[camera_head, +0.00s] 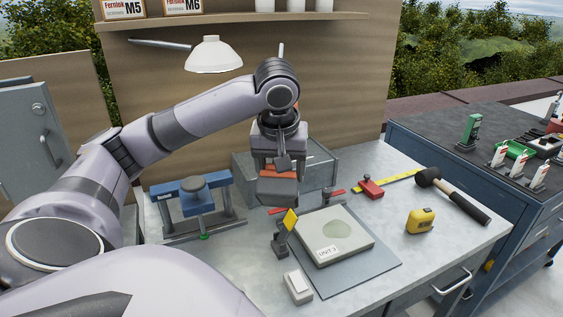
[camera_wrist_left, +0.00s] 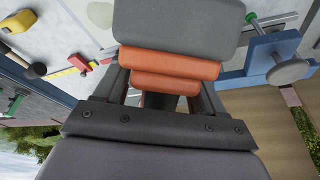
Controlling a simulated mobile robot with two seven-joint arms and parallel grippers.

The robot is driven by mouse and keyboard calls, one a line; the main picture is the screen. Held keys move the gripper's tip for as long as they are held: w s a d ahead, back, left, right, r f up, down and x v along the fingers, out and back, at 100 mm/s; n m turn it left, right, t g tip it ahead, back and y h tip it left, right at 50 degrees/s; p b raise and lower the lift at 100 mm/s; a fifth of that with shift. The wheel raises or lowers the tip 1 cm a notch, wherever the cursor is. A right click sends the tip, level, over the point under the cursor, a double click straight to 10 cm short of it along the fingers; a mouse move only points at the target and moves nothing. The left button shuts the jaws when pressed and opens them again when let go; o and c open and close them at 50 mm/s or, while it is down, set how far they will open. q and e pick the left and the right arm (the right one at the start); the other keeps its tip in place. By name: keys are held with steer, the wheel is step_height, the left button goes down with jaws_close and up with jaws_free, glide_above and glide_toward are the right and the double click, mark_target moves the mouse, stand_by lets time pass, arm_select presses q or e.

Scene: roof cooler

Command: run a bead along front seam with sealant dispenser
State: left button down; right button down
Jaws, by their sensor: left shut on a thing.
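My left gripper (camera_head: 277,172) is shut on a dark grey and orange block-like tool, probably the sealant dispenser (camera_head: 278,190). It holds the tool above the bench, behind the grey slab. In the left wrist view the dispenser (camera_wrist_left: 178,25) fills the space between the fingers, and its far end and tip are hidden. A flat grey slab (camera_head: 350,247) with a label reading like "UNIT 3" and a round pale patch lies on a grey mat (camera_head: 385,260). I cannot tell which edge is the front seam. My right gripper is not in view.
A blue clamp frame (camera_head: 205,196) stands left. A yellow-topped clamp (camera_head: 284,234) and a pale box (camera_head: 298,286) flank the slab. A grey box (camera_head: 320,160) stands behind. A red-ended tape (camera_head: 371,188), yellow tape measure (camera_head: 420,220) and mallet (camera_head: 455,195) lie right.

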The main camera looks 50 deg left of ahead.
mark_target(262, 171)
arm_select(q)
steer(key=shift+s+a+r, duration=0.1)
steer(key=shift+s+a, duration=0.2)
steer(key=shift+s, duration=0.65)
steer(key=shift+s+a+r, duration=0.1)
steer(key=shift+s+a, duration=0.2)
steer(key=shift+s, duration=0.6)
stand_by(1.4)
steer(key=shift+s+a+f, duration=0.1)
steer(key=shift+s+a, duration=0.15)
steer(key=shift+s, duration=0.45)
stand_by(1.0)
steer(key=shift+s+b, duration=0.25)
steer(key=shift+b, duration=0.1)
steer(key=shift+s+a+b, duration=0.3)
steer(key=shift+s+b, duration=0.2)
steer(key=shift+s, duration=0.45)
stand_by(0.6)
step_height(262, 171, up, 6)
steer(key=p, duration=0.1)
steer(key=shift+p, duration=0.35)
stand_by(0.8)
